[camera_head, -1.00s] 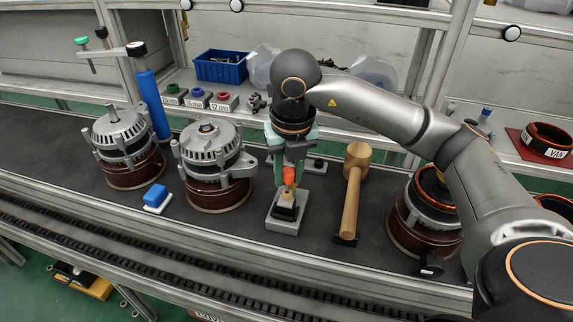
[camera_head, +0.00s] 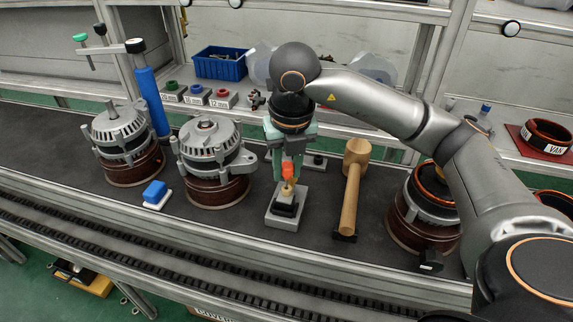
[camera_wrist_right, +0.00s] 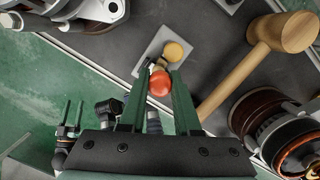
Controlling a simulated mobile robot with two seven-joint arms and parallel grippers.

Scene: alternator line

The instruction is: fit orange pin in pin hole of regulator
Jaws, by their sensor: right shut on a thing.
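My right gripper (camera_head: 287,177) is shut on the orange pin (camera_head: 288,171) and points down above the regulator. The pin also shows between the green fingers in the right wrist view (camera_wrist_right: 160,83). The regulator (camera_head: 286,209) is a small black part with a tan round piece (camera_wrist_right: 174,51), seated on a light grey block (camera_head: 282,221). The pin's lower end and the pin hole are too small and covered to make out. I cannot tell whether the pin touches the regulator.
A wooden mallet (camera_head: 351,190) lies close to the right of the block. Two alternators (camera_head: 213,160) and a blue-topped block (camera_head: 155,193) are to the left. Another alternator (camera_head: 425,215) is at the right, under my arm. Some dark belt between the blue-topped block and grey block is clear.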

